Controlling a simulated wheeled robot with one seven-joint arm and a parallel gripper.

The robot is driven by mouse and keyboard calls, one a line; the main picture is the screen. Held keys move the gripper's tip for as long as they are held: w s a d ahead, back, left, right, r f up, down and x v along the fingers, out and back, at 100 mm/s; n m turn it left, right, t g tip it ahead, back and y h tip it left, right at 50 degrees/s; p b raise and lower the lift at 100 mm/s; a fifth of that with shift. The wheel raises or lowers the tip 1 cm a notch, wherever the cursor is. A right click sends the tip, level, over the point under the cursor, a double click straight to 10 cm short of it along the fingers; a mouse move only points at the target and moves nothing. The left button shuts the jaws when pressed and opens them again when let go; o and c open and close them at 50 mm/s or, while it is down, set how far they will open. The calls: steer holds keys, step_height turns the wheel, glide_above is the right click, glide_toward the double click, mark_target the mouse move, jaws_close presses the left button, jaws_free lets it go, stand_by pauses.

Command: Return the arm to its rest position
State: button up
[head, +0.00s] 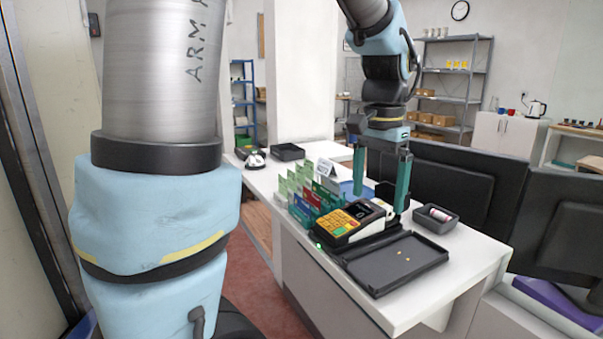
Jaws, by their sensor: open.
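My gripper (381,196) hangs from my arm over the white counter (478,262), its two long green fingers pointing down and spread apart. Nothing shows between them. The fingertips are behind and above a card terminal (350,219) with yellow keys. Whether the fingertips touch anything there, I cannot tell. My arm comes in from the top of the view, and a large part of it fills the left side and hides what is behind it.
A black tray (399,283) with small bits lies in front of the terminal. A rack of cards (305,195) stands to the left. A small dark tray (428,223) holds a roll-like item. Black monitors (556,222) stand close on the right. A bell (255,160) sits farther back.

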steer(key=a+f+n, duration=0.4)
steer(key=a+f, duration=0.2)
steer(key=a, duration=0.4)
steer(key=s+a+f+n+t, duration=0.1)
steer(key=a+f+n, duration=0.3)
steer(key=a, duration=0.6)
steer(key=shift+a+f+n, duration=0.3)
steer(key=shift+f+n, duration=0.1)
steer(key=shift+f, duration=0.55)
steer(key=shift+s, duration=0.1)
